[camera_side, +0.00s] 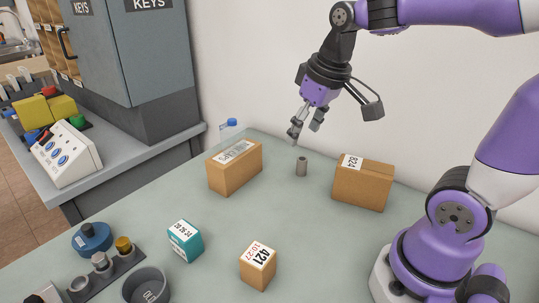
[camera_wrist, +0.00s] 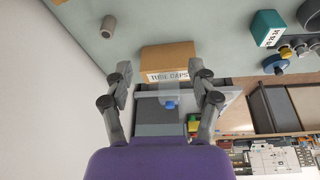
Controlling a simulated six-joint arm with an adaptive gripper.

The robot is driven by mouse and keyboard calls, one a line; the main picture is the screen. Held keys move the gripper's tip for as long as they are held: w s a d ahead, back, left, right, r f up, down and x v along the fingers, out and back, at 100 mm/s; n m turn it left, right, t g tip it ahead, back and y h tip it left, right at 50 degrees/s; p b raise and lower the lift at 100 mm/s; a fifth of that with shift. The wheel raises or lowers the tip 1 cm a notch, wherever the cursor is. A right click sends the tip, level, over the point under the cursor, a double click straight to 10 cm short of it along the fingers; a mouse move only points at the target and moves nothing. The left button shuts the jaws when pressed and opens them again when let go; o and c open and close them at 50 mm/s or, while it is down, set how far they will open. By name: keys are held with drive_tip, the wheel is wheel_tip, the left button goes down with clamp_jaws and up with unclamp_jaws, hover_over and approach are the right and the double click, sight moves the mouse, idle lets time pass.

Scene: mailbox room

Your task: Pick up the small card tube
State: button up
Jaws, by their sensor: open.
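The small card tube (camera_side: 302,166) is a short grey-brown cylinder standing upright on the grey-green table, between two cardboard boxes. In the wrist view a small grey tube (camera_wrist: 108,27) shows at the upper left, beyond the left fingertip. My gripper (camera_side: 305,127) hangs tilted above the table, over and slightly left of the tube, apart from it. In the wrist view my gripper (camera_wrist: 164,73) has its two fingers spread wide with nothing held between them.
A labelled cardboard box (camera_side: 235,167) stands left of the tube, with a blue-capped bottle (camera_side: 231,127) behind it. Another box (camera_side: 362,183) stands right. A teal box (camera_side: 185,240), small box (camera_side: 258,265) and dark pot (camera_side: 146,286) stand nearer. A wall (camera_side: 262,60) rises behind.

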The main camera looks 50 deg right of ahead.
drive_tip(key=w+d+f+m+g, duration=0.1)
drive_tip(key=w+d+f+g, duration=0.1)
drive_tip(key=w+d, duration=0.3)
drive_tip(key=m+g, duration=0.1)
drive_tip(key=g, duration=0.1)
hover_over(303, 159)
drive_tip(key=shift+y, duration=0.3)
drive_tip(key=f, duration=0.9)
drive_tip(key=shift+a+f, duration=0.3)
drive_tip(key=f, duration=0.5)
drive_tip(key=shift+d+f, duration=0.3)
drive_tip(key=shift+f, duration=0.05)
drive_tip(key=c, duration=0.9)
